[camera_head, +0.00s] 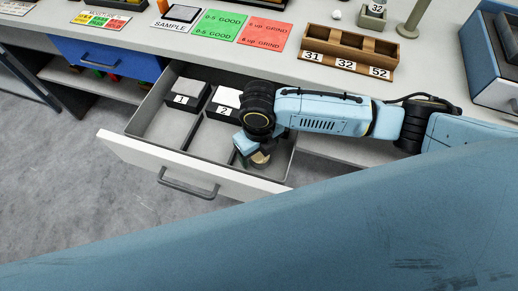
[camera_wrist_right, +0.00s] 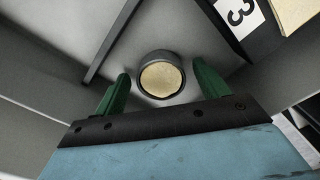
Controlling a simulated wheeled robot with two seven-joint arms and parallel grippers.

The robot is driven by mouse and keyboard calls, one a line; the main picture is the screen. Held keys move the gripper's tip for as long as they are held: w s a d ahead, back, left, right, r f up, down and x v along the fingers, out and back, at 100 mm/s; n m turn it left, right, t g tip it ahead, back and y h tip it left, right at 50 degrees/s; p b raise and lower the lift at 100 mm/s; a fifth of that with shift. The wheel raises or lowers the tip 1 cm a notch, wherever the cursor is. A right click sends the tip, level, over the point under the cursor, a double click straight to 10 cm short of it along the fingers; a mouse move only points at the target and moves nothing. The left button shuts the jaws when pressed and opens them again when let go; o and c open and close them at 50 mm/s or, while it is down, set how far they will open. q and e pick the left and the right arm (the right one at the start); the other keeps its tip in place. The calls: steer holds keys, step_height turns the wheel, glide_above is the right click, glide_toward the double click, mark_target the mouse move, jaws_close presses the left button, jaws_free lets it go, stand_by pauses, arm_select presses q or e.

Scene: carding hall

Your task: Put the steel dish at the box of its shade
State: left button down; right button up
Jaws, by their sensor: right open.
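The steel dish (camera_wrist_right: 160,76) is round with a dark grey rim and a cream fill. It sits on the grey drawer floor, and in the head view (camera_head: 261,158) it is partly hidden by my right gripper. My right gripper (camera_wrist_right: 160,72) is open, a green finger on each side of the dish, not visibly touching it. In the drawer, black box 1 (camera_head: 185,92) has a light grey top and black box 2 (camera_head: 224,101) a whitish top. Box 3, with a cream top (camera_wrist_right: 296,12), shows partly in the wrist view. My left gripper is not in view.
The open white drawer (camera_head: 180,174) has a divider and walls around my right gripper. On the bench above lie green (camera_head: 221,25) and red (camera_head: 263,34) cards and a wooden rack (camera_head: 350,45) labelled 31, 32, 52. A blue drawer (camera_head: 105,58) is at left.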

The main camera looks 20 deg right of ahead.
mark_target(259, 154)
step_height(259, 154, up, 6)
steer(key=shift+w+r+p, duration=0.1)
steer(key=shift+r+p, duration=0.05)
steer(key=shift+p, duration=0.8)
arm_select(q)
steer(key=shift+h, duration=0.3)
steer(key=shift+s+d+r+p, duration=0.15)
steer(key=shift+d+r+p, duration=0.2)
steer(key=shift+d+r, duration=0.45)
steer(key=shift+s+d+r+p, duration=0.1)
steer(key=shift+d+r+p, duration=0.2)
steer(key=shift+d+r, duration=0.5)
arm_select(e)
steer(key=shift+r, duration=2.95)
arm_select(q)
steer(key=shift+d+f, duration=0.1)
